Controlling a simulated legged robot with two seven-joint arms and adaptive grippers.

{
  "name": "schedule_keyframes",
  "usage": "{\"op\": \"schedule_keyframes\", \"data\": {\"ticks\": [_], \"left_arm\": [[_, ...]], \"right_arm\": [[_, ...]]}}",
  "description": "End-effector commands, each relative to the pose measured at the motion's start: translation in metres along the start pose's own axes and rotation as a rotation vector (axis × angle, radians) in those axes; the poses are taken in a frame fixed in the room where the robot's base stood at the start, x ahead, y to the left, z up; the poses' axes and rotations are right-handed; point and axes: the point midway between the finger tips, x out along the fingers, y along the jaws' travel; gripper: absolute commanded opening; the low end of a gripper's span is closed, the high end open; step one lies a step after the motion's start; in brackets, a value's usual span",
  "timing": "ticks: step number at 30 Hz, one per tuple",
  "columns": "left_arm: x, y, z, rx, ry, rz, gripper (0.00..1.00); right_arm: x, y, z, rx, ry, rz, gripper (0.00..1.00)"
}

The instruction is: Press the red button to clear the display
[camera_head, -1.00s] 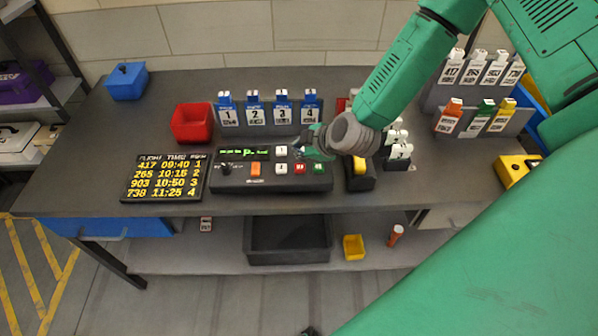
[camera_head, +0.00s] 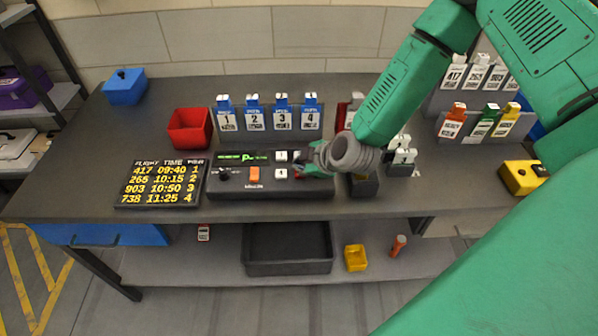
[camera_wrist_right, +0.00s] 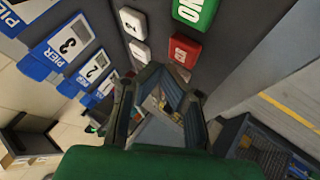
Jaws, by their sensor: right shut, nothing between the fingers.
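The dark control panel (camera_head: 230,190) lies on the table with a small display (camera_head: 238,157) showing green text. My right gripper (camera_head: 312,165) is shut and empty, over the right end of the panel. In the right wrist view its fingertips (camera_wrist_right: 168,76) are right by the red button; I cannot tell whether they touch it. In the head view the gripper hides most of the red and green buttons. My left gripper is out of view.
A flight board (camera_head: 160,183) lies left of the panel. A red bin (camera_head: 190,128) and a rack with blue numbered tags (camera_head: 267,120) stand behind it. A yellow box with a black button (camera_head: 521,177) is at the right. A dark tray (camera_head: 287,250) sits on the lower shelf.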

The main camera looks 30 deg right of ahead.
Motion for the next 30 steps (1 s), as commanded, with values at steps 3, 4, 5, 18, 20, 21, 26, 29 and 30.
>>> {"op": "schedule_keyframes", "data": {"ticks": [3, 4, 5, 18, 20, 21, 26, 29, 30], "left_arm": [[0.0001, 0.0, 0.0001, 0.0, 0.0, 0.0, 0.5], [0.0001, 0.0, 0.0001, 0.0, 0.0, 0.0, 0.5], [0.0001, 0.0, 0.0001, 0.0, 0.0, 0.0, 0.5], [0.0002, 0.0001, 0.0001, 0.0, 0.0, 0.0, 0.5], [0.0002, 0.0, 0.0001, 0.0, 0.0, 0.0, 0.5], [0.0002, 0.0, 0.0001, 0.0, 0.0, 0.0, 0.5], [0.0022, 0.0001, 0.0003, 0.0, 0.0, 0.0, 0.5], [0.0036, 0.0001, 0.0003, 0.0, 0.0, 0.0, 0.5], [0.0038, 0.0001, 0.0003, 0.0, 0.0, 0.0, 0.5]], "right_arm": [[0.0001, 0.0004, 0.0014, 0.001, -0.001, 0.0, 0.0], [0.0001, 0.0004, 0.0014, 0.002, -0.001, 0.0, 0.0], [0.0001, 0.0004, 0.0014, 0.002, -0.001, 0.0, 0.0], [0.0, -0.0001, 0.0004, 0.001, -0.001, 0.0, 0.0], [0.0, -0.0002, 0.0002, 0.0, -0.001, 0.0, 0.0], [0.0, -0.0002, 0.0002, 0.0, -0.001, 0.0, 0.0], [0.0023, -0.0026, 0.0019, 0.0, -0.001, 0.0, 0.0], [0.0043, -0.0044, 0.0032, 0.0, -0.001, 0.0, 0.0], [0.0046, -0.0047, 0.0035, 0.0, -0.001, 0.0, 0.0]]}}
